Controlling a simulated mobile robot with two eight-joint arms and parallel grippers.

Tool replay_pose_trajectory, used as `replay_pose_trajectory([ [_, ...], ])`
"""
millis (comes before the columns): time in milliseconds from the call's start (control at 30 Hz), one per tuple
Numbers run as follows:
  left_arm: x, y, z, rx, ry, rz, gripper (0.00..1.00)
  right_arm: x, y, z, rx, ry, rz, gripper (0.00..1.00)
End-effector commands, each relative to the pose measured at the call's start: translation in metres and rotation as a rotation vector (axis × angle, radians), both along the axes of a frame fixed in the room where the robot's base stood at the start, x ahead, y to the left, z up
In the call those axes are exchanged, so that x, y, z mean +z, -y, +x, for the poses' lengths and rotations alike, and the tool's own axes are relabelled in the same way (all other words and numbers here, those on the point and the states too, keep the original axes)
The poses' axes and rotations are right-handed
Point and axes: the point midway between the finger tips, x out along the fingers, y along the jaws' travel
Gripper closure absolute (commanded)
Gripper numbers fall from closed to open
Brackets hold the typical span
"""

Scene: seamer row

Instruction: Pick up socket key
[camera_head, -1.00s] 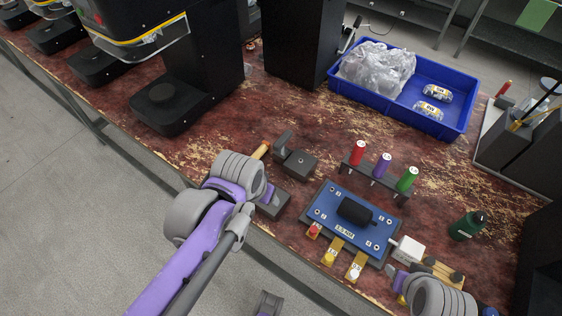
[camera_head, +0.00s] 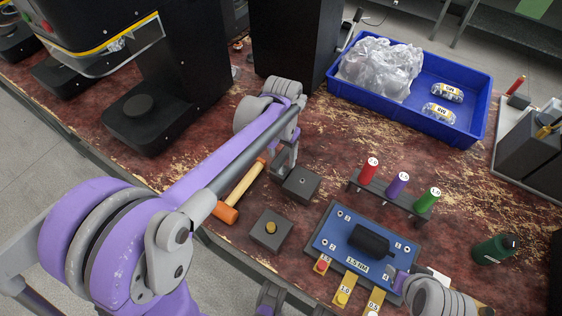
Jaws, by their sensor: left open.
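I cannot tell for sure which thing is the socket key. My left gripper (camera_head: 287,153) is open and points down beside the head of a mallet-like tool, which it partly hides. The tool's wooden handle (camera_head: 244,187), with an orange end, lies on the bench, partly behind my arm. Just right of this gripper is a dark block (camera_head: 301,184).
A black object (camera_head: 370,240) lies on the board. A rack (camera_head: 392,200) holds red, purple and green cylinders. Behind is a blue crate (camera_head: 468,130) with a clear bag. Black machines (camera_head: 300,45) stand at the back left.

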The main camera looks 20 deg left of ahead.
Motion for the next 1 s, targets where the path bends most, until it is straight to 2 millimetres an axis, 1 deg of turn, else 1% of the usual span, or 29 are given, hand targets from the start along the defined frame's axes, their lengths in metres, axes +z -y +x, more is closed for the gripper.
replay_pose_trajectory([
  [67, -0.006, -0.001, 0.001, 0.0, 0.0, 0.0, 0.32, -0.001, 0.0, 0.0, 0.0, 0.0, 0.0, 0.5],
  [300, -0.041, -0.006, 0.006, -0.001, 0.001, 0.0, 0.32, -0.005, 0.0, 0.0, 0.0, -0.002, 0.0, 0.5],
  [400, -0.05, -0.006, 0.006, -0.001, 0.001, 0.0, 0.32, -0.006, 0.0, 0.0, 0.0, -0.002, 0.0, 0.5],
  [667, -0.053, -0.006, 0.006, 0.0, 0.001, 0.0, 0.32, -0.006, 0.0, -0.001, 0.0, -0.002, 0.0, 0.5],
  [767, -0.052, -0.006, 0.006, 0.0, 0.001, 0.0, 0.49, -0.006, 0.0, -0.001, 0.0, -0.002, 0.0, 0.5],
  [900, -0.052, -0.006, 0.006, 0.0, 0.001, 0.0, 0.74, -0.006, 0.0, -0.001, 0.0, -0.002, 0.0, 0.5],
  [967, -0.052, -0.006, 0.006, 0.0, 0.001, 0.0, 0.85, -0.006, 0.0, -0.001, 0.0, -0.002, 0.0, 0.5],
  [1000, -0.052, -0.006, 0.006, 0.0, 0.001, 0.0, 0.92, -0.006, 0.0, -0.001, 0.0, -0.002, 0.0, 0.5],
])
